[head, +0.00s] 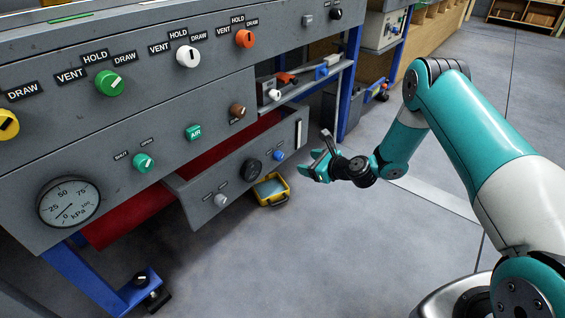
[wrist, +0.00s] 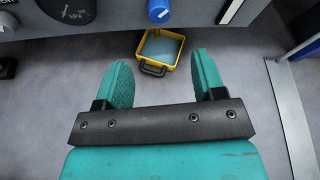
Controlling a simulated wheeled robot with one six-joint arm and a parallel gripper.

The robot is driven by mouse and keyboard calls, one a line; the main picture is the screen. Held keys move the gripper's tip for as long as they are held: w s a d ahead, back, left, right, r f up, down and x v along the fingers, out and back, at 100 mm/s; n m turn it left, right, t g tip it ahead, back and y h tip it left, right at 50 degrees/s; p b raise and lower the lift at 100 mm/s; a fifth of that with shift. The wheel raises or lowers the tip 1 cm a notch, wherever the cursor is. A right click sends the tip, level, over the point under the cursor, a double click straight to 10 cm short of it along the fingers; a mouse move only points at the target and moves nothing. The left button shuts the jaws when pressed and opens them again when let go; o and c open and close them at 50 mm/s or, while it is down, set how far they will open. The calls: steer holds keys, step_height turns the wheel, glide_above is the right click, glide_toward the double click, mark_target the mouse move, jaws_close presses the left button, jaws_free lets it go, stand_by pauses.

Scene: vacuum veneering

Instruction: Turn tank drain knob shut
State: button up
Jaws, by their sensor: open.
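A blue knob (head: 279,155) sits at the right end of the low grey panel, to the right of a dark gauge (head: 251,170). It also shows at the top of the wrist view (wrist: 159,11). A pale grey knob (head: 221,200) sits at the left of the same panel. The small labels beside these knobs are too small to read, so I cannot tell which one is the tank drain. My gripper (head: 318,160) is open and empty, to the right of the panel and apart from it. Its two teal fingers (wrist: 162,82) point toward the panel, below the blue knob in the wrist view.
A yellow tray with a handle (head: 271,190) stands on the floor below the panel. Above are several coloured knobs, a green AIR button (head: 193,132) and a large kPa gauge (head: 69,202). A blue post (head: 352,88) stands behind. The floor around my gripper is clear.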

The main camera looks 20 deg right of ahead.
mark_target(282, 157)
steer(key=b+x, duration=0.6)
steer(key=x, duration=0.6)
steer(key=shift+f, duration=0.15)
steer(key=shift+w+a, duration=0.25)
steer(key=shift+w, duration=0.1)
steer(key=c, duration=0.9)
